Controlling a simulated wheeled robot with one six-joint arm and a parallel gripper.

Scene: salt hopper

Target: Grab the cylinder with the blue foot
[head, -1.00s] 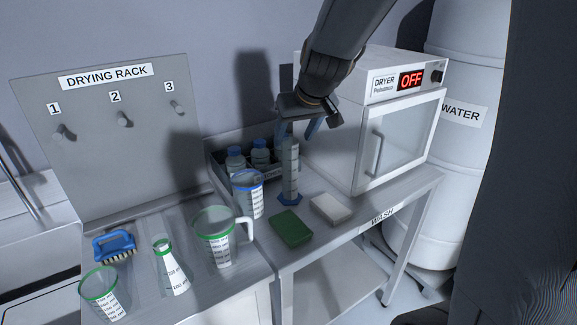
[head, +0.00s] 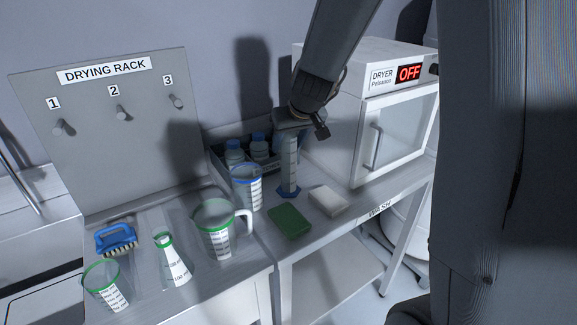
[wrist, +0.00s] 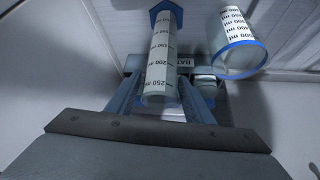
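The tall clear cylinder with the blue hexagonal foot (head: 289,172) stands upright on the wash table, in front of the bottle crate. In the wrist view the cylinder (wrist: 161,65) points its open top towards me, with its blue foot at the top of the picture. My gripper (head: 290,142) is over its upper part. In the wrist view my gripper (wrist: 160,88) has one finger on each side of the cylinder, with narrow gaps showing, so it looks open around it. In the head view the fingers are largely hidden.
A blue-rimmed beaker (head: 247,188) stands close left of the cylinder. The bottle crate (head: 222,163) is behind, the dryer (head: 365,125) to the right. A green sponge (head: 289,221) and a white block (head: 328,200) lie in front. A green-rimmed jug (head: 214,235) is further left.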

